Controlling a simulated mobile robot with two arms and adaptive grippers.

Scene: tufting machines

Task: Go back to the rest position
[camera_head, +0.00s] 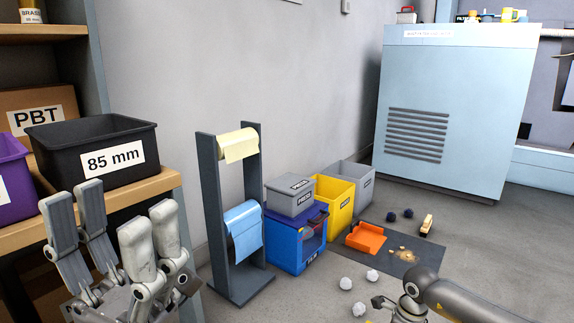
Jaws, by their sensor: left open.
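My left gripper (112,208) is at the lower left, its fingers pointing up and spread apart with nothing between them. It is in front of the shelf edge and the black bin marked 85 mm (95,160), and I see no contact with either. My right arm comes in from the lower right, low over the floor. Its end, with the right gripper (398,308), is small and partly cut off by the bottom edge, so its jaws cannot be made out.
A grey roll stand (212,200) with yellow and blue rolls stands right of my left gripper. Blue, grey and yellow bins (333,202) line the wall. An orange dustpan (366,238), a dark mat and white crumpled balls lie on the floor. A light blue cabinet (470,110) stands behind.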

